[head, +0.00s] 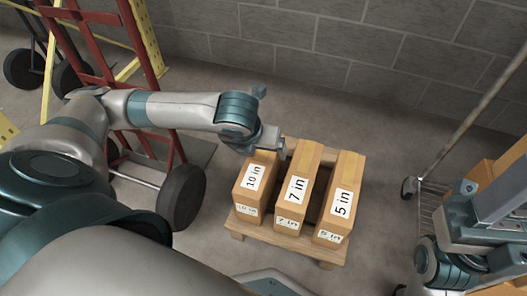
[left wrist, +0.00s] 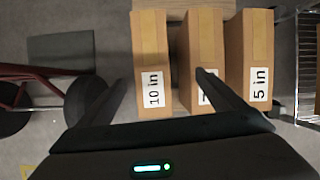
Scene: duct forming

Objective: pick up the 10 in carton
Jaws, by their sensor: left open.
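The 10 in carton (head: 254,180) is a brown box with a white label, the leftmost of three cartons standing side by side on a wooden pallet (head: 290,243). My left gripper (head: 270,147) is over the far end of the 10 in carton in the head view. In the left wrist view my left gripper (left wrist: 161,83) is open and empty. One finger shows left of the 10 in carton (left wrist: 150,50); the other overlaps the 7 in carton (left wrist: 207,40) and partly hides its label. My right arm's end (head: 490,215) is at the right edge; its fingers cannot be made out.
The 7 in carton (head: 298,186) and 5 in carton (head: 341,197) stand to the right with narrow gaps. A red hand truck (head: 90,50) is at the left. A wire cart (head: 432,195) with brown boxes stands at the right. A block wall closes the back.

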